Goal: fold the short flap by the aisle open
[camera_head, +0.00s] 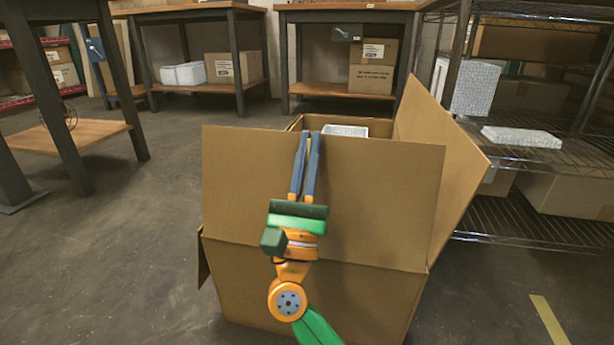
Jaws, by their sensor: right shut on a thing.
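An open brown cardboard box (330,300) stands on the floor in front of me. Its near flap (385,185) stands up from the fold line, facing me. Its right flap (440,140) slants up and outward to the right. A narrow piece of flap (203,262) hangs at the left side. My right gripper (307,140) reaches up across the near flap, with its blue fingertips at that flap's top edge. The fingers are close together and shut on the near flap; the exact contact is hard to see. A white item (345,131) shows inside the box. My left gripper is not in view.
A wire shelf rack (520,235) with cartons and a white packet (521,137) stands close on the right. Wooden workbenches (195,88) line the back, and another bench (65,135) stands at left. The concrete floor left of the box is clear.

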